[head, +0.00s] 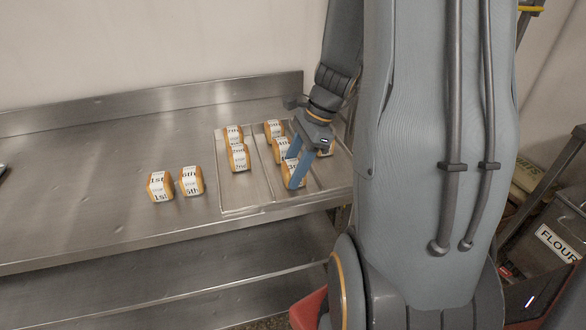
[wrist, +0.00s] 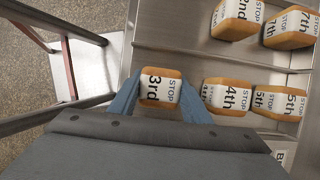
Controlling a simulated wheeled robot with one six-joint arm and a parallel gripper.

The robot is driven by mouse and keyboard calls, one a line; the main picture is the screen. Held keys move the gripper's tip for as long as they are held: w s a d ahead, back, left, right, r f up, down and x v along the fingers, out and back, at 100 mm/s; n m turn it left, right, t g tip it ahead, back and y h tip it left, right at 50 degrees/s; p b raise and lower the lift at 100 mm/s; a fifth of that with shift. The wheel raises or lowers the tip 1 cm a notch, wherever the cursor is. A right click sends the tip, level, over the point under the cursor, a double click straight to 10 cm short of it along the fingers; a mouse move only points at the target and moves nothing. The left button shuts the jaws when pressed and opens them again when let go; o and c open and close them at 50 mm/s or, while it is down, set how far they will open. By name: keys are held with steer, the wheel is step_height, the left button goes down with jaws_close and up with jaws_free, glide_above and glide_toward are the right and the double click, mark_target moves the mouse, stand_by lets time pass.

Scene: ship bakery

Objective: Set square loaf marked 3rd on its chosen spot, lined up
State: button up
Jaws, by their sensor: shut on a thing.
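The fingers hide part of the 3rd loaf in the head view.
The loaves marked 2nd (wrist: 237,19) and 7th (wrist: 289,28) stand in the tray's neighbouring lane. Two loaves marked 1st (head: 160,186) and 6th (head: 191,181) stand on the steel bench (head: 85,185) left of the tray. A flour bin (head: 556,243) stands at lower right.

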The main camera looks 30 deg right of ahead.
steer(key=o, duration=1)
steer(key=shift+o, duration=0.2)
steer(key=v, duration=1.2)
steer(key=s+a+f+n, duration=0.1)
steer(key=a+f+n, duration=0.1)
steer(key=a+n, duration=0.1)
steer(key=a+f+n+g+h, duration=0.1)
steer(key=a+f+n, duration=0.1)
steer(key=a+n, duration=0.1)
steer(key=s+a+f+n+h+b, duration=0.1)
steer(key=a+n, duration=0.2)
steer(key=n, duration=0.1)
steer(key=shift+s+a+f, duration=0.3)
steer(key=shift+a+f, duration=0.05)
steer(key=shift+f, duration=0.05)
steer(key=s+a+f+n+h, duration=0.2)
steer(key=a+n, duration=0.5)
steer(key=n, duration=0.4)
steer(key=shift+s+a+f, duration=0.25)
steer(key=shift+s+f, duration=0.65)
steer(key=shift+f, duration=0.15)
